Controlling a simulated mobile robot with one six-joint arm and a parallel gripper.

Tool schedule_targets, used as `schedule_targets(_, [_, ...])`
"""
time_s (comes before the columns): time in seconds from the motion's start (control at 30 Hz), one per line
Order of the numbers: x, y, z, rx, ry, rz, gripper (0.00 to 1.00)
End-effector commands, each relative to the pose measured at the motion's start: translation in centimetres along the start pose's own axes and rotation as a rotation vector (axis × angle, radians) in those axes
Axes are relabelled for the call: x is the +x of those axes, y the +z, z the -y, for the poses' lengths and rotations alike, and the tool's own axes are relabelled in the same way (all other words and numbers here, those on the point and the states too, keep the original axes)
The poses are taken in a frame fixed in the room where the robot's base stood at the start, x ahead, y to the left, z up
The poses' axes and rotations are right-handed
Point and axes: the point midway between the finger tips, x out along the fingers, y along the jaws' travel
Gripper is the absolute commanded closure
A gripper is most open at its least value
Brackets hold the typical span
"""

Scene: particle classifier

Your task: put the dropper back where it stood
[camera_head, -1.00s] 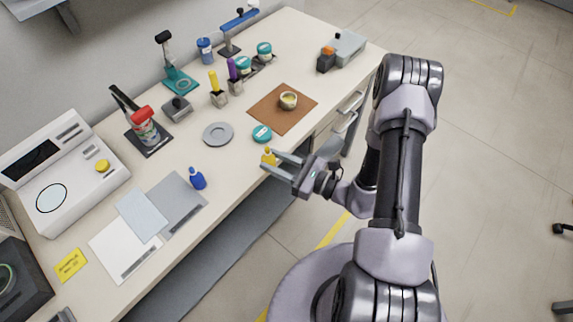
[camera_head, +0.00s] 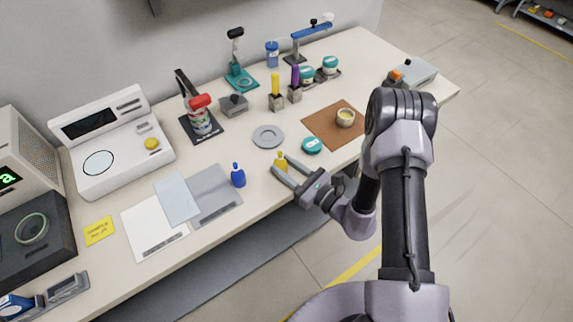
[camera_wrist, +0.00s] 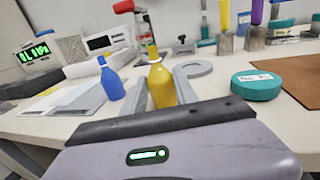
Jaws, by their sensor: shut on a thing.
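A yellow dropper (camera_head: 281,161) is between the fingertips of my gripper (camera_head: 283,170), upright, at the front edge of the bench. In the wrist view the yellow dropper (camera_wrist: 161,82) stands between my two grey fingers (camera_wrist: 162,92), which are shut on it. I cannot tell whether its base touches the bench. A blue dropper (camera_head: 238,176) stands upright on the bench to the left of my gripper, at the edge of a grey sheet (camera_head: 217,197). The blue dropper also shows in the wrist view (camera_wrist: 111,82), left of my fingers.
A teal-lidded jar (camera_head: 312,145) is just right of my gripper, and a grey ring dish (camera_head: 268,136) lies behind. A brown mat (camera_head: 322,128) carries a small cup (camera_head: 345,117). A white instrument (camera_head: 120,145) and flat sheets lie left.

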Motion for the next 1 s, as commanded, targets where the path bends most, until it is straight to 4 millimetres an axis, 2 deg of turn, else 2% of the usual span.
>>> schedule_targets(0.23, [0.0,-0.3,0.0,0.000,0.000,0.000,1.00])
schedule_targets(0.27, [0.0,-0.2,0.0,0.000,0.000,0.000,0.62])
schedule_targets(0.37, [0.0,-0.2,0.0,0.000,0.000,0.000,0.44])
schedule_targets(0.73, [-0.3,0.3,0.1,0.000,-0.001,-0.001,0.44])
schedule_targets(0.87, [-3.1,0.3,0.2,0.004,-0.006,-0.001,0.44])
schedule_targets(1.0, [-7.1,0.4,0.2,0.003,-0.008,-0.001,0.44])
